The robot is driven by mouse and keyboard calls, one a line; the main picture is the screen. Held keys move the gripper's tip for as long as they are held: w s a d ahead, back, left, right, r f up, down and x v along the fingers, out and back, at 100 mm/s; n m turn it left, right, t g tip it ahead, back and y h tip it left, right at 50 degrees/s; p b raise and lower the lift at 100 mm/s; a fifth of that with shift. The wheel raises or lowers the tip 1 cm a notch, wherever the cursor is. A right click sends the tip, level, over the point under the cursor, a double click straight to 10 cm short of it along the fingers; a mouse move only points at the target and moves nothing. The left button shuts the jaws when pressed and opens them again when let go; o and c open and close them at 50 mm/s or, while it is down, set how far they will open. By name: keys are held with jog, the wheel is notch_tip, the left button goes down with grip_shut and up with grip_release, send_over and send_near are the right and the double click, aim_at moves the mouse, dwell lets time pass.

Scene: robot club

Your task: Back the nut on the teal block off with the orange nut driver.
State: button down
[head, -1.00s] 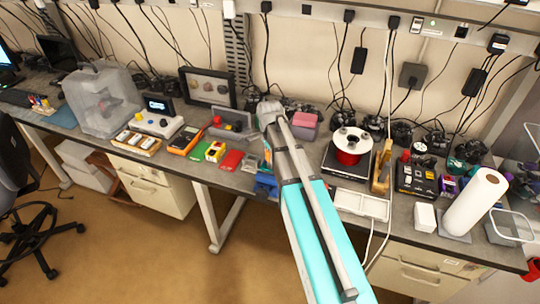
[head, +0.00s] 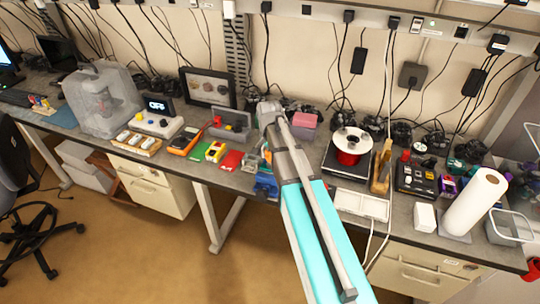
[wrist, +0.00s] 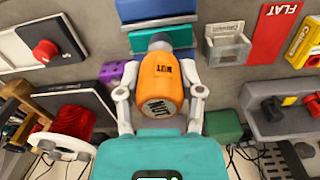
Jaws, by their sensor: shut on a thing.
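My gripper (wrist: 162,95) is shut on the orange nut driver (wrist: 161,78), with one finger on each side of its handle, which is marked NUT. The driver's grey shaft end (wrist: 160,42) points at the teal block (wrist: 181,36) and overlaps it in the wrist view. The nut is hidden behind the driver, so I cannot tell whether the socket sits on it. The teal block is by a blue fixture (wrist: 158,9), which also shows in the head view (head: 266,185) at the bench's front edge.
A clear bin (wrist: 227,45) and a red FLAT card (wrist: 270,32) lie right of the block in the wrist view. A red-button box (wrist: 46,51) is left. A spool on a scale (head: 350,145) and a white tray (head: 362,204) stand right of my arm.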

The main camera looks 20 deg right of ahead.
jog(key=n, duration=0.4)
jog(key=shift+n, duration=0.3)
jog(key=shift+c, duration=1)
grip_release()
jog(key=m, duration=0.6)
jog(key=shift+m, duration=0.3)
jog(key=m, duration=0.6)
